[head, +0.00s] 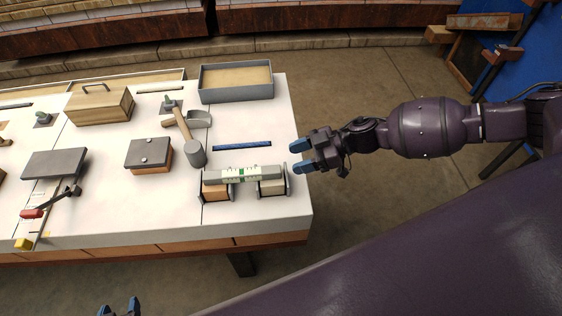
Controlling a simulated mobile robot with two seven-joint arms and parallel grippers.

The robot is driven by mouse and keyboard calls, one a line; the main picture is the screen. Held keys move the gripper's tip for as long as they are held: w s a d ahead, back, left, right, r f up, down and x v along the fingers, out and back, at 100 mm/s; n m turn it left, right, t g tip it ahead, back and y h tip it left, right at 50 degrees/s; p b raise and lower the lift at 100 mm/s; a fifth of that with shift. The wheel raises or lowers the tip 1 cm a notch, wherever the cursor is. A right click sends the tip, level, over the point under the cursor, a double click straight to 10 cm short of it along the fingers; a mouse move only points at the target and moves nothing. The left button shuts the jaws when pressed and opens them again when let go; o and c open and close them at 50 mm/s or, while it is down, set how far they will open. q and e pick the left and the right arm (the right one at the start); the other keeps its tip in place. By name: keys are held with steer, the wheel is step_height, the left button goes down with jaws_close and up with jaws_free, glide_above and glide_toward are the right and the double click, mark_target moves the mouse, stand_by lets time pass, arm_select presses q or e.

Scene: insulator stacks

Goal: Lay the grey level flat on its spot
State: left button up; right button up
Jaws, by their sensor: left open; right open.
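The grey level (215,176) with a green-and-white marked middle lies across two small block-like stands, a tan one (216,192) on the left and a pale one (271,187) on the right. They stand near the front right corner of the white table. My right gripper (299,157), blue-tipped and open, is empty at the table's right edge, just right of and slightly beyond the level's right end. My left gripper (120,306) shows only its blue fingertips at the bottom edge, open, in front of the table and well away from the level. I cannot tell which mark is the level's spot.
A flat blue strip (242,146) lies behind the level. A mallet (194,153), a grey-lidded box (149,154), a wooden box with a handle (99,104) and a grey-rimmed tray (236,97) stand on the white table (110,215). The front middle is clear.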

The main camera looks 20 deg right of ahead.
steer(key=s+a+m+t+h, duration=0.2)
steer(key=s+a+m+t, duration=0.35)
steer(key=a+t, duration=0.3)
steer(key=s+d+f+m+h, duration=0.1)
steer(key=d+f+m+h, duration=0.1)
steer(key=s+d+f+m+t+h, duration=0.1)
steer(key=d+m+h, duration=0.1)
steer(key=d, duration=0.1)
steer(key=s+d+f+m+h, duration=0.1)
steer(key=d+f+m+h, duration=0.1)
steer(key=h, duration=0.1)
steer(key=shift+s+d+f+t, duration=0.15)
steer(key=shift+f+t, duration=0.1)
steer(key=shift+f, duration=0.1)
steer(key=s+d+f+m+g+h, duration=0.2)
steer(key=s+d+f+h, duration=0.2)
steer(key=s+d, duration=0.3)
steer(key=shift+s+f+g, duration=0.3)
steer(key=shift+s+f, duration=0.1)
steer(key=shift+f, duration=0.05)
